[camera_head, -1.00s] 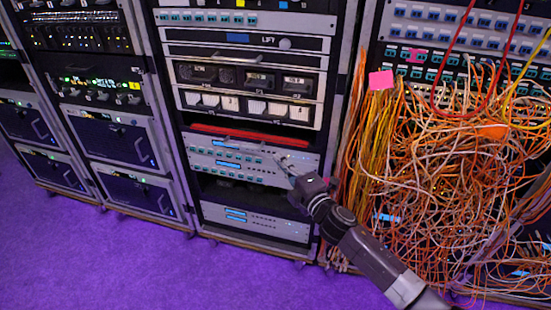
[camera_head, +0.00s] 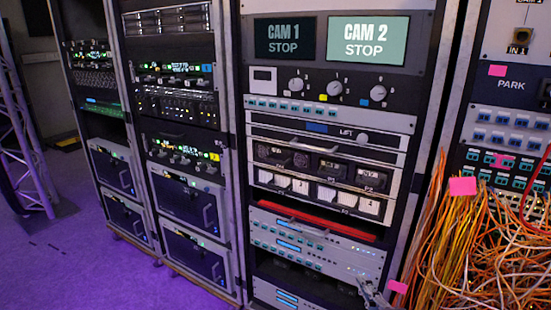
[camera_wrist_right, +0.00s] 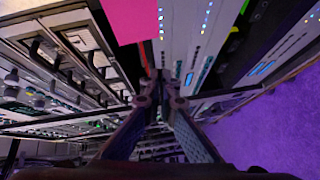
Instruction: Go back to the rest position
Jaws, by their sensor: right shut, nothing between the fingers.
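My right gripper (camera_head: 372,292) shows at the bottom edge of the head view, in front of the lower right part of the middle rack (camera_head: 420,165). Its fingers also fill the middle of the right wrist view (camera_wrist_right: 163,80), where the tips come together with nothing held. The rest of the right arm is out of the head view. My left gripper is in neither view.
Orange and yellow cables (camera_head: 470,250) hang thickly at the right, close to the right gripper. A pink tag (camera_head: 398,287) is beside it. Two darker racks (camera_head: 185,150) stand left. Purple floor (camera_head: 75,250) and a truss (camera_head: 25,150) lie at far left.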

